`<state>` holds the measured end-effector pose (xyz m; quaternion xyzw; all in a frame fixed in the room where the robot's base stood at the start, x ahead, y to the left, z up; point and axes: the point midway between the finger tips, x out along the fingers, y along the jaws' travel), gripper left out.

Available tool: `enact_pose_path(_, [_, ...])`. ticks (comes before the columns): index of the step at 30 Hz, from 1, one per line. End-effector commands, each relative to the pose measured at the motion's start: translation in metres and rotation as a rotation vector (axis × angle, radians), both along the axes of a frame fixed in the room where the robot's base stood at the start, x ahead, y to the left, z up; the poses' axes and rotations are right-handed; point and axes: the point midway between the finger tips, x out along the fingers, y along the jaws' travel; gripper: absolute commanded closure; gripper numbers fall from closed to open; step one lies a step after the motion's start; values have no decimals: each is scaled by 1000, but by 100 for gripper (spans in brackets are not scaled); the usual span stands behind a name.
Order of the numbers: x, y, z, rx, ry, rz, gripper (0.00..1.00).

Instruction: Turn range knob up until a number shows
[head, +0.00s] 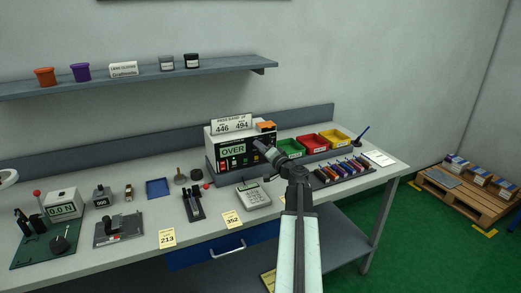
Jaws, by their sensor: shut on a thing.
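A white and black meter box (212,141) stands on the workbench against the back ledge. Its green display (233,150) reads OVER. A sign on top of the box (232,124) shows 446 and 494. My gripper (261,146) reaches the right part of the box's front panel and is shut there. The range knob is hidden behind my gripper, so its position cannot be read. My arm comes up from the bottom of the view.
A grey keypad device (253,196) lies in front of the box. Tagged instruments fill the left bench. A shelf (150,77) hangs above.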

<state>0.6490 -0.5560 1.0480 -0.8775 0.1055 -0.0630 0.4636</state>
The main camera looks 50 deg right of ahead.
Motion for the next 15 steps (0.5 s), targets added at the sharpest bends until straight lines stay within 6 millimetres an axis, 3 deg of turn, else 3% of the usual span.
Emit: enact_pose_path(15, [1, 2, -4, 414, -167, 3, 100])
